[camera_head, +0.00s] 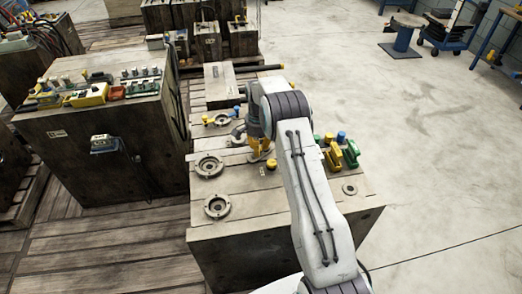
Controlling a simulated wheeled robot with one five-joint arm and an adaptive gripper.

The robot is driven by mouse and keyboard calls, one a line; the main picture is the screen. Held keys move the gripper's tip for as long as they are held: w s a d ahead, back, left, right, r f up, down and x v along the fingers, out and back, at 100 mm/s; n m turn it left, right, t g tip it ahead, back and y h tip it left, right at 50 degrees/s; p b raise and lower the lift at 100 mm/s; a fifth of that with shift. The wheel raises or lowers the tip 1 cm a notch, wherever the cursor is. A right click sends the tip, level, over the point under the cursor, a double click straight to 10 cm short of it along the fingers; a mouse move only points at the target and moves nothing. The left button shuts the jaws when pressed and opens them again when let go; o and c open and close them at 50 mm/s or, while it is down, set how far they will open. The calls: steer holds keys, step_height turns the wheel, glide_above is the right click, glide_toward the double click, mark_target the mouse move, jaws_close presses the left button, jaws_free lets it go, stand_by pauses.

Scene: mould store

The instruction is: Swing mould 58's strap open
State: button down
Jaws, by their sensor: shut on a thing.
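A large worn block-shaped mould (255,200) stands in the middle, with ring fittings, knobs and small fittings on its flat top. My gripper (260,156) is low over the middle of that top, at the end of my white arm. It is shut on a small yellow part that is mostly hidden by the fingers and arm. I cannot tell from this view whether this part is the strap. No number 58 can be read on the mould. My arm hides part of the top's right side.
Another mould (105,150) with coloured fittings on top stands close at left. Yellow and green handles (342,154) rise from the middle mould's right side. More moulds (205,38) stand behind. The concrete floor (440,150) at right is clear; a blue cart (447,36) is far off.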

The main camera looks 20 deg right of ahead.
steer(key=m, duration=0.1)
steer(key=w+m, duration=0.1)
steer(key=m, duration=0.1)
steer(key=shift+a+f, duration=0.15)
steer(key=shift+a, duration=0.05)
steer(key=shift+w+m, duration=0.25)
steer(key=shift+m, duration=0.55)
steer(key=shift+w+m, duration=0.2)
steer(key=shift+m, duration=0.6)
steer(key=shift+d, duration=0.1)
steer(key=c, duration=1.1)
jaws_free()
steer(key=shift+w, duration=0.1)
steer(key=shift+o, duration=0.2)
steer(key=shift+r, duration=0.2)
step_height(320, 180, up, 12)
